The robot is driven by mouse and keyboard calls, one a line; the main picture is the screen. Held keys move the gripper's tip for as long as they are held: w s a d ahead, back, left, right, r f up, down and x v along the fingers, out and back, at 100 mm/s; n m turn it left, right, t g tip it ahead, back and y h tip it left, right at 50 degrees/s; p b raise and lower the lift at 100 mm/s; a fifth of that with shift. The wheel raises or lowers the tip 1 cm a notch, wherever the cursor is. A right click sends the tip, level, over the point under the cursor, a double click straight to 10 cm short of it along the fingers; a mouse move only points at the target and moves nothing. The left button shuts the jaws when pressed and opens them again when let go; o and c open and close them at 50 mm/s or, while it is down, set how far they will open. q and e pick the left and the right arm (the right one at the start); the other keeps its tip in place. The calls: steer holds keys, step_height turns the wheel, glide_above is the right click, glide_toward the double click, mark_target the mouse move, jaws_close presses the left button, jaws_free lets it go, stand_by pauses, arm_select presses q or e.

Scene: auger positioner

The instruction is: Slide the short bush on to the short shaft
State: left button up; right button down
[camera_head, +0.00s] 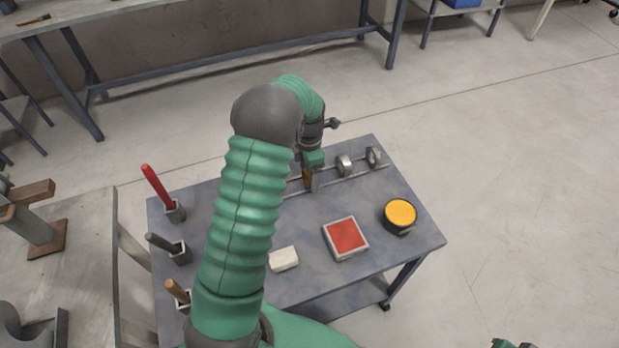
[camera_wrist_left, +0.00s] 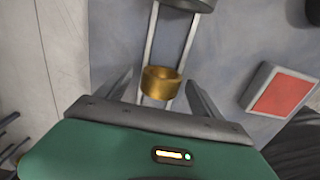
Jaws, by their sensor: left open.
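My left gripper (camera_head: 312,182) points down over the far part of the blue-grey table. In the left wrist view its two fingers (camera_wrist_left: 160,80) are open, one on each side of a brass ring-shaped bush (camera_wrist_left: 161,84), with gaps visible. The bush shows as a small brass patch in the head view (camera_head: 307,177). It lies in line with two thin parallel rods (camera_wrist_left: 188,50); whether it rests on them I cannot tell. A grey ring (camera_wrist_left: 187,4) is at the top of the wrist view. No shaft is clearly identifiable. My right gripper is not clearly visible.
Two grey rings (camera_head: 344,165) (camera_head: 374,156) stand along the rods. A red-topped tray (camera_head: 346,236), a yellow-topped round tin (camera_head: 400,214) and a pale block (camera_head: 284,258) lie nearer. Handled tools in holders (camera_head: 174,210) line the left edge.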

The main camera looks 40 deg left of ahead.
arm_select(q)
steer(key=shift+r, duration=0.1)
steer(key=c, duration=1.6)
jaws_close()
steer(key=shift+r, duration=0.1)
